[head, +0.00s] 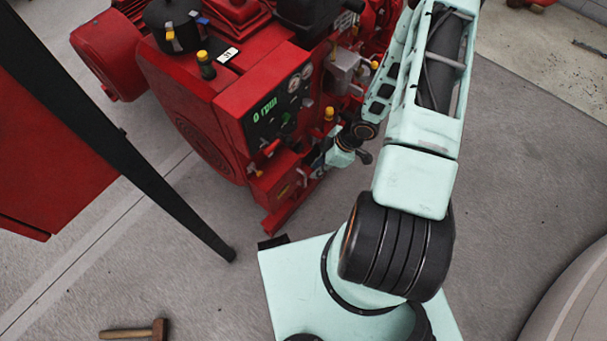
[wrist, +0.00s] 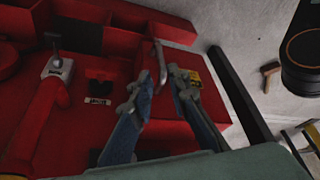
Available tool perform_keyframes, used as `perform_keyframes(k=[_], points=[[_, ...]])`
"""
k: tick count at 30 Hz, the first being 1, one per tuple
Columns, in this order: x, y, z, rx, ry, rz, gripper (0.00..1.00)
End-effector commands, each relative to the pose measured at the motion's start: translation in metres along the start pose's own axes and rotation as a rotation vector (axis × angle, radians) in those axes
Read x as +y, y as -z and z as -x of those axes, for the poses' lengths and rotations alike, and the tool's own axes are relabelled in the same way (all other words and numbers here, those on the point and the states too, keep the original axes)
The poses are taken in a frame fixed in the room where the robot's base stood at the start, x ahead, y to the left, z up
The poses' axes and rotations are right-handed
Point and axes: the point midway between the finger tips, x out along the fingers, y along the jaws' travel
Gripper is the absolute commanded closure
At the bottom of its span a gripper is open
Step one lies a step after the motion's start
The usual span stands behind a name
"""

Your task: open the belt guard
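In the wrist view, a red box-like cover (wrist: 177,56), which looks like the belt guard, carries a thin metal handle (wrist: 159,62) and a yellow label. My gripper (wrist: 160,73) is open, with one finger on each side of the handle's line. The handle shows in the gap between the fingertips; I cannot tell whether either finger touches it. The right finger partly covers the yellow label. In the head view, a low red housing with a yellow label (head: 277,187) sits at the machine's front.
The red pump engine (head: 195,95) with its green-lit control panel (head: 279,107) stands behind. A black slanted leg (head: 150,180) stands at the left. A hammer (head: 140,331) lies on the floor, also visible in the wrist view (wrist: 270,73).

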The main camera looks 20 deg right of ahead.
Motion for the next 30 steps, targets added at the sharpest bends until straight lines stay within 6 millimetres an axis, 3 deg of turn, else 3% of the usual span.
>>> perform_keyframes(k=[15,21,30], points=[[0.001,-0.002,-0.089,-0.004,0.000,0.002,0.84],[0.001,-0.002,-0.102,-0.004,-0.001,0.002,0.84],[0.002,-0.001,-0.102,-0.004,-0.002,0.001,0.85]])
